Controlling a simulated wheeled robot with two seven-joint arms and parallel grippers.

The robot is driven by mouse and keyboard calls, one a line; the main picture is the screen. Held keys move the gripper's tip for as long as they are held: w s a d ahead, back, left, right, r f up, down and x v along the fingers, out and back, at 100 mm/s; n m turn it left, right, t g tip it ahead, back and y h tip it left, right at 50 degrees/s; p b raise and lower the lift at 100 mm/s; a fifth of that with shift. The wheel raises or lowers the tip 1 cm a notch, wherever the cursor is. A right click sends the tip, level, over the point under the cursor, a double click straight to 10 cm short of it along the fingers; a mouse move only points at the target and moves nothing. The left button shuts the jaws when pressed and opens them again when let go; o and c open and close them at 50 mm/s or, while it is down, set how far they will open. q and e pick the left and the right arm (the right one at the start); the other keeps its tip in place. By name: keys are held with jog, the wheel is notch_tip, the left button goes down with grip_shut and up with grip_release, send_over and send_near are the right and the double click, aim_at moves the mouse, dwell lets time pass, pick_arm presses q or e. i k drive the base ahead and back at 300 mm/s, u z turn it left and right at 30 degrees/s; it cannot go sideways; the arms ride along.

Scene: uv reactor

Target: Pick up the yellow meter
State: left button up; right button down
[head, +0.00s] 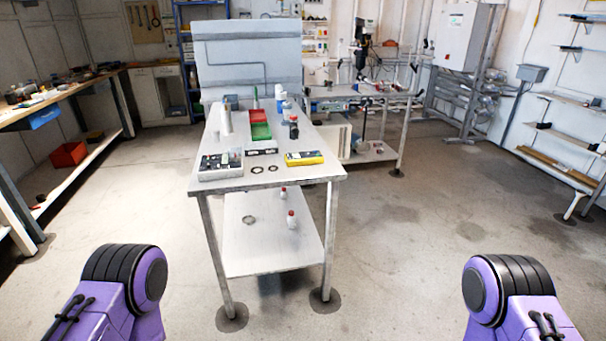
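The yellow meter (304,158) lies near the front right edge of the metal table (320,172), some way ahead of me. It has a yellow body with a dark face and looks unobstructed. The purple and black parts of my two arms show at the bottom left and bottom right. Neither gripper is in the picture, and nothing of mine is close to the meter.
A grey box (221,165) sits at the table's front left, with two dark rings (257,170) between it and the meter. Green and red bins (260,123) and bottles (281,98) stand farther back. A workbench (60,103) runs along the left. The floor before the table is clear.

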aim_at(300, 158)
jog(key=z, duration=0.5)
jog(key=i, duration=0.5)
jog(key=z, duration=0.55)
jog(key=i, duration=1.05)
jog(key=u, duration=0.8)
jog(key=i, duration=0.7)
jog(key=u, duration=0.7)
